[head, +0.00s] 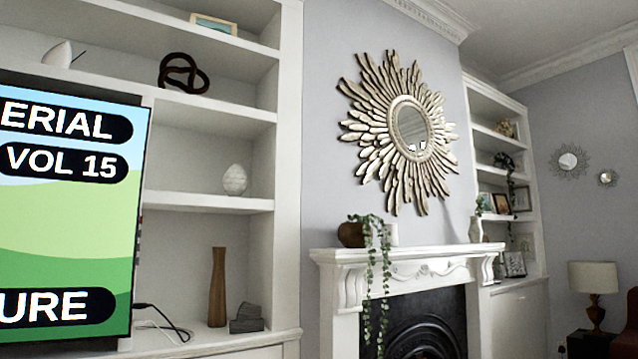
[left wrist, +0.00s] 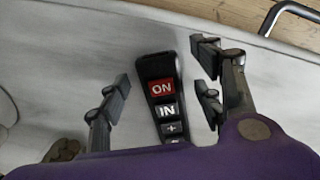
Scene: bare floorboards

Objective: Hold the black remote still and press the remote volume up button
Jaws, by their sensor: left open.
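The black remote (left wrist: 158,97) lies on a pale surface in the left wrist view. Its buttons show a red ON, a white IN and a plus; a further button below is cut off. My left gripper (left wrist: 164,80) is open, with one finger left of the remote and two fingertips to its right. The fingers look apart from the remote. In the head view, a television screen (head: 60,225) at the left reads VOL 15. My right gripper is in neither view.
The pale surface (left wrist: 60,60) is clear around the remote's far end. A metal rail (left wrist: 290,14) and floorboards (left wrist: 220,10) show beyond its edge. Small brown objects (left wrist: 62,150) lie at the lower left. White shelves (head: 210,105) and a fireplace (head: 400,260) stand in the head view.

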